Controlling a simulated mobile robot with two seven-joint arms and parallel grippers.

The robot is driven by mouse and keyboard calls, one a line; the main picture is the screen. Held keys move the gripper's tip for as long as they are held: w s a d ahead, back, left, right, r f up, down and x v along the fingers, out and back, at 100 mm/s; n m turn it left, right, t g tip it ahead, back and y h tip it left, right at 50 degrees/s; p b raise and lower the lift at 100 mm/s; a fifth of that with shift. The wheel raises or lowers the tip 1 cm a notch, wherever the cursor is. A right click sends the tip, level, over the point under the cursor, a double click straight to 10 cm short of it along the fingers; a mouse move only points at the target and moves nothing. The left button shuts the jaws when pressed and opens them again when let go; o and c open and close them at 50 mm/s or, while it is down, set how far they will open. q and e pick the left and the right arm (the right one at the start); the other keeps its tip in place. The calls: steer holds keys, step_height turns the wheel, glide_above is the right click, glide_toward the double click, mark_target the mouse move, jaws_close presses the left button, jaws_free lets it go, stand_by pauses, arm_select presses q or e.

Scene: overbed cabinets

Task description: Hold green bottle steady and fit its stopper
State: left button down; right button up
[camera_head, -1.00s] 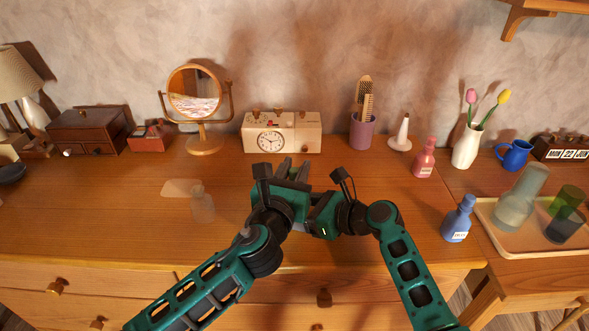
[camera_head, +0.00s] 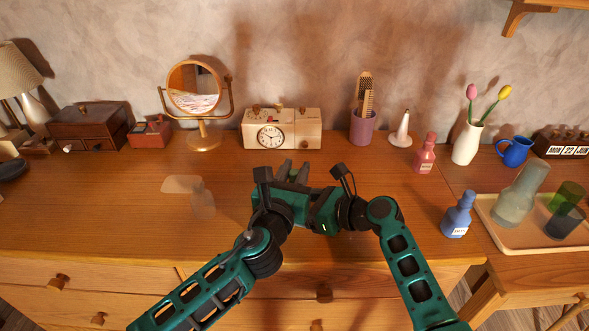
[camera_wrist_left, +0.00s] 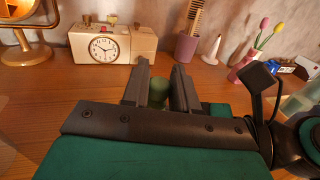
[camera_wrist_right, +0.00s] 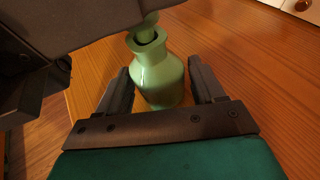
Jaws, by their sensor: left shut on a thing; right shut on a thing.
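The green bottle (camera_wrist_right: 161,76) stands upright between the fingers of my right gripper (camera_wrist_right: 162,88), which is shut on its body. My left gripper (camera_wrist_left: 160,88) is shut on the green stopper (camera_wrist_left: 159,91); its fingertips also show in the head view (camera_head: 292,172). In the right wrist view the stopper (camera_wrist_right: 147,22) is over the bottle's dark mouth, its lower end at the opening. I cannot tell how far it is inside. In the head view my arms hide the bottle and the stopper.
A box clock (camera_head: 282,129) and a round mirror (camera_head: 195,88) stand behind the grippers. A purple cup (camera_head: 362,127), pink bottle (camera_head: 425,157), blue bottle (camera_head: 458,217) and a tray (camera_head: 491,214) with glassware are to the right. A faint clear bottle (camera_head: 202,200) stands left; wood around it is clear.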

arm_select(q)
steer(key=shift+f, duration=0.55)
steer(key=c, duration=0.8)
jaws_free()
steer(key=v, duration=1.2)
arm_select(e)
steer(key=o, duration=1.1)
steer(key=shift+o, duration=0.2)
